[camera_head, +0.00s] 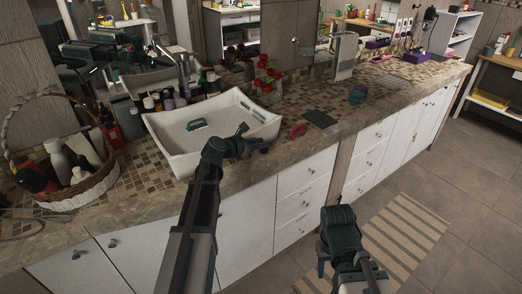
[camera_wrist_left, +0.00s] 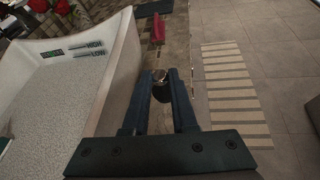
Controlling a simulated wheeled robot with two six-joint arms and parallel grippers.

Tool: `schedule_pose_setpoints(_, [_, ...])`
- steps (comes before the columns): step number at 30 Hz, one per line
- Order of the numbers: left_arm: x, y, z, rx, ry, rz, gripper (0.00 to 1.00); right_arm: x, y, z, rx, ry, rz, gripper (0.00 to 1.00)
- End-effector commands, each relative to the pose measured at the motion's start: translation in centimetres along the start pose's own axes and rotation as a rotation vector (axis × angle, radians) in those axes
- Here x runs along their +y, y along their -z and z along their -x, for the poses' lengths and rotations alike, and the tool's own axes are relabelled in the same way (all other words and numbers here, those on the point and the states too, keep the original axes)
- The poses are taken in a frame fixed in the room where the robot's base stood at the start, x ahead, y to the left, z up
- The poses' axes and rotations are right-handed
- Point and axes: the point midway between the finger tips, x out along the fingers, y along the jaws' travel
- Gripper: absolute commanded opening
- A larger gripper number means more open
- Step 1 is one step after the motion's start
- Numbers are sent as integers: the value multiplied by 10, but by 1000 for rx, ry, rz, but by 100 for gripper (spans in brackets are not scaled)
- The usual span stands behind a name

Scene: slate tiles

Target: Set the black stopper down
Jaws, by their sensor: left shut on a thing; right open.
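My left gripper (camera_head: 258,146) is over the front edge of the counter, just right of the white sink basin. In the left wrist view, my left gripper (camera_wrist_left: 161,85) is shut on the black stopper (camera_wrist_left: 161,93), a small dark round thing with a lighter metallic top. The stopper sits between the fingertips, partly hidden by them. In the head view I cannot tell the stopper apart from the dark gripper. My right gripper (camera_head: 322,262) hangs low in front of the white drawers, away from the counter top, open; its fingertips are hard to make out.
The white basin (camera_head: 163,125) stands left of my left gripper, its wall close by. A red item (camera_head: 298,130) and a dark flat pad (camera_head: 320,118) lie on the counter to the right. A wicker basket (camera_head: 75,197) with bottles stands at the left. Bare counter stretches along the front edge.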

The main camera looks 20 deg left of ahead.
Motion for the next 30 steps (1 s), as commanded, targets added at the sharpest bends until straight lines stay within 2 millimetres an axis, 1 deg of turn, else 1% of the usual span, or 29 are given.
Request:
schedule_pose_setpoints(3, [8, -2, -14, 0, 1, 0, 0, 0, 0, -2, 0, 0, 0, 50])
schedule_pose_setpoints(4, [4, 6, -14, 0, 0, 0, 0, -1, 1, -10, 0, 0, 0, 50])
schedule_pose_setpoints(6, [2, 16, -17, 0, 0, 0, 0, -2, 1, -21, 0, 0, 0, 50])
schedule_pose_setpoints(10, [0, 31, -23, 0, 0, 0, 0, -4, 2, -36, 0, 0, 0, 50])
schedule_pose_setpoints(12, [-1, 33, -24, 0, 0, 0, 0, -4, 2, -39, 0, 0, 0, 50])
schedule_pose_setpoints(19, [0, 30, -22, 0, 0, 0, 0, -3, 2, -36, 0, 0, 0, 50])
schedule_pose_setpoints(23, [-1, 33, -24, 0, 0, 0, 0, -4, 2, -40, 0, 0, 0, 50])
schedule_pose_setpoints(24, [-1, 34, -24, 0, 0, 0, 27, -4, 2, -40, 0, 0, 0, 50])
schedule_pose_setpoints(26, [-1, 32, -24, 0, 0, 0, 38, -4, 2, -38, 0, 0, 0, 50])
schedule_pose_setpoints(27, [-1, 32, -24, 0, 0, 0, 45, -4, 2, -38, 0, 0, 0, 50])
schedule_pose_setpoints(29, [-1, 32, -24, 0, 0, 0, 55, -4, 2, -38, 0, 0, 0, 50])
schedule_pose_setpoints(30, [-1, 32, -24, 0, 0, 0, 55, -4, 2, -38, 0, 0, 0, 50])
